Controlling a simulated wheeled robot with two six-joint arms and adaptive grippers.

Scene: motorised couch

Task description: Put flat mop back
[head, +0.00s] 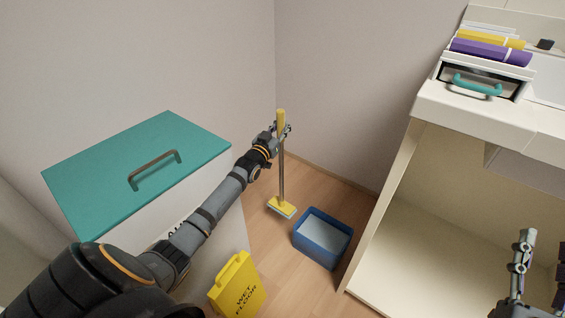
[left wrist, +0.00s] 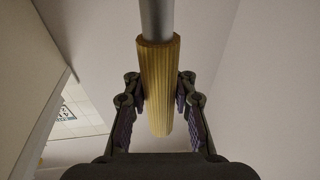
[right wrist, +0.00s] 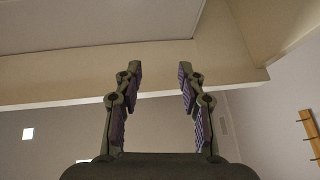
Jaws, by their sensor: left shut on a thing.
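The flat mop (head: 282,170) stands upright near the room corner, with a yellow grip, a grey pole and a yellow head with a light blue pad at floor level. My left gripper (head: 282,130) is shut on the yellow grip at the top of the pole. In the left wrist view the ribbed yellow grip (left wrist: 159,85) lies between the fingers of my left gripper (left wrist: 160,100). My right gripper (right wrist: 158,90) is open and empty in the right wrist view. It also shows at the lower right of the head view, in front of the open cabinet.
A blue bin (head: 323,238) stands on the floor right of the mop head. A yellow wet-floor sign (head: 237,287) is at the bottom. A teal-lidded box (head: 100,165) stands left. An open cream cabinet (head: 400,235) is right, with a drawer unit (head: 484,75) on top.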

